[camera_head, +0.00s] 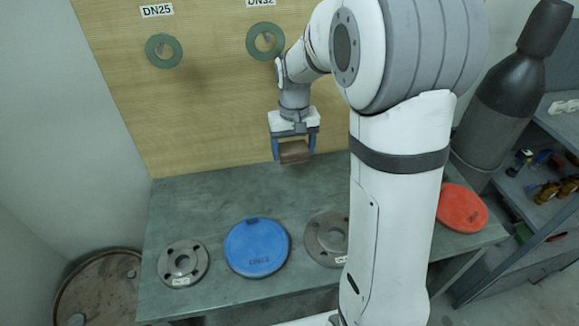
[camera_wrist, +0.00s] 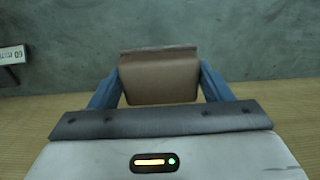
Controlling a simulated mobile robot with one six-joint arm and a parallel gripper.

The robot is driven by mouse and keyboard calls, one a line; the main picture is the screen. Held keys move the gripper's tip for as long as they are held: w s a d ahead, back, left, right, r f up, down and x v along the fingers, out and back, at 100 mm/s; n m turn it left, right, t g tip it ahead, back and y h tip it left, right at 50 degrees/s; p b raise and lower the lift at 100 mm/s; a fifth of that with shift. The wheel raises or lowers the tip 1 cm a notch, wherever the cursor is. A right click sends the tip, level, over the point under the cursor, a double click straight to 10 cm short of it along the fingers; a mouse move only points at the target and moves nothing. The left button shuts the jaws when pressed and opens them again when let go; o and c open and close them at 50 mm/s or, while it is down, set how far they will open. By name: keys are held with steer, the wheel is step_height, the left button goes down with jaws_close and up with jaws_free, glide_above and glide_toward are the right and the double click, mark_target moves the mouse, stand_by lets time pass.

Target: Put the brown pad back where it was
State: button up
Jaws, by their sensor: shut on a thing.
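The brown pad (camera_head: 294,152) is a small block held between the blue fingers of my gripper (camera_head: 293,150). My gripper is shut on it, in front of the wooden board and above the back part of the grey table. In the wrist view the brown pad (camera_wrist: 160,78) sits between the two blue fingers, with grey-green surface behind it. I cannot tell from these views where the pad was before.
Green rings (camera_head: 172,50) hang on the wooden board (camera_head: 205,110). My arm hides part of the table.

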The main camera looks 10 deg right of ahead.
glide_above(294, 182)
step_height(294, 182, down, 6)
steer(key=shift+w+p, duration=0.1)
steer(key=shift+p, duration=0.2)
steer(key=shift+f, duration=1.9)
steer(key=shift+f, duration=0.15)
steer(key=o, duration=0.9)
steer(key=shift+o, duration=0.2)
